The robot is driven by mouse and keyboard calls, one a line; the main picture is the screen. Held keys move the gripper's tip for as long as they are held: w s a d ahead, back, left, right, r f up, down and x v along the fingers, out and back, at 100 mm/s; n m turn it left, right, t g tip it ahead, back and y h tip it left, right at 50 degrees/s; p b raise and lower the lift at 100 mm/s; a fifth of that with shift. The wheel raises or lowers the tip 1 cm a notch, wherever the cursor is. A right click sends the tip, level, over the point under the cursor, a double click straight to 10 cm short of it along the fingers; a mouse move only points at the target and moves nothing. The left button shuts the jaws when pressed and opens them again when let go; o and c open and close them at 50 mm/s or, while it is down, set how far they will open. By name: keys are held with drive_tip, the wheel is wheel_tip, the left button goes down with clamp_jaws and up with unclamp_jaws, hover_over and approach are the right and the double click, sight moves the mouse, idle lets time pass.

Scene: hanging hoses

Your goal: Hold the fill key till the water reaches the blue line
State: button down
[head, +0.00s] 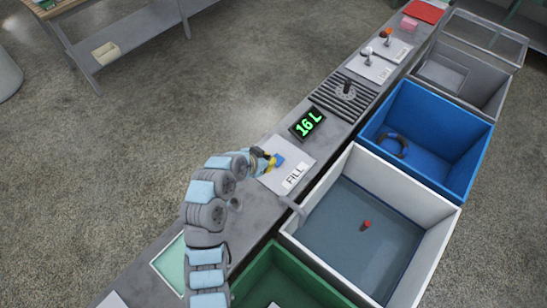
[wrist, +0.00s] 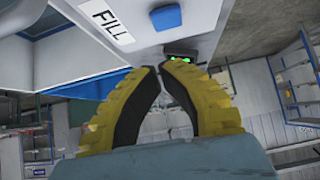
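The blue fill key (head: 278,160) sits on a pale plate beside the FILL label (head: 293,177). It also shows in the wrist view (wrist: 166,17), above my fingertips. My gripper (head: 269,163) is right beside the key; its yellow fingers (wrist: 159,68) meet at the tips with nothing between them. Contact with the key cannot be told. The display (head: 307,123) reads 16 L in green. The white-walled tank (head: 438,236) holds bluish water (head: 345,235) with a small red object (head: 366,225) in it.
A grey spout (head: 293,207) reaches over the tank's edge. A blue bin (head: 440,130) with a dark ring and a green bin (head: 270,275) flank the tank. A drain grate (head: 345,95) and small levers (head: 367,55) stand farther along the counter.

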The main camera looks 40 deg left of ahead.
drive_tip(key=shift+v, duration=1.2)
drive_tip(key=shift+w, duration=0.1)
